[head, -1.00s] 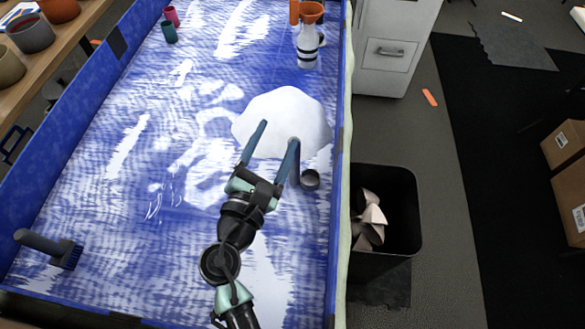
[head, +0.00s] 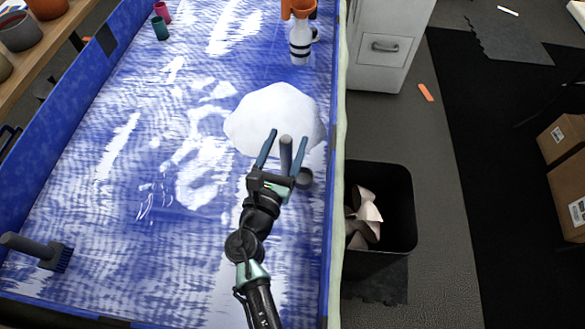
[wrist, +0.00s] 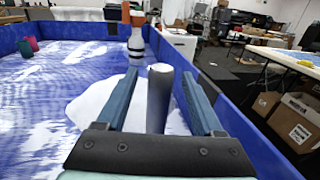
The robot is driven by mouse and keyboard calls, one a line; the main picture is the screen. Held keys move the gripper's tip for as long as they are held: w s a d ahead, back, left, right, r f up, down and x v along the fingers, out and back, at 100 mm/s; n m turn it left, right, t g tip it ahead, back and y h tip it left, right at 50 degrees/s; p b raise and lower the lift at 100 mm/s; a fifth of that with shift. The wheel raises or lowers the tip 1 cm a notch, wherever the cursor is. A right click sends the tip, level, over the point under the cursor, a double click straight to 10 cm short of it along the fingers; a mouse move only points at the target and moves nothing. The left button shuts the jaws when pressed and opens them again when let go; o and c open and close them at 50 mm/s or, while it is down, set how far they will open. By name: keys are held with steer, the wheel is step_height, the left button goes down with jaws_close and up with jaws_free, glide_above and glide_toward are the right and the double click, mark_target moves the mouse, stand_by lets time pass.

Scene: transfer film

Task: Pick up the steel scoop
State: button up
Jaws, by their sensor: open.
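The steel scoop stands with its grey handle (head: 286,153) upright, in front of a white mound (head: 277,115) in the blue tray. Its dark rounded lower part (head: 305,178) shows just right of my gripper's right finger. My gripper (head: 285,140) is open, with its two blue fingers on either side of the handle. In the wrist view the handle (wrist: 159,95) rises between the fingers, nearer the left one than the right. I cannot tell whether a finger touches it. The gripper's base hides part of the scoop.
A white and orange bottle (head: 301,40) stands at the tray's far right. Two small cups (head: 161,27) are at the far left. A grey brush (head: 38,250) lies at the near left. The blue tray wall (head: 333,120) runs close on the right, with a black bin (head: 395,215) beyond.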

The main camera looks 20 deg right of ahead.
jaws_close()
stand_by(1.4)
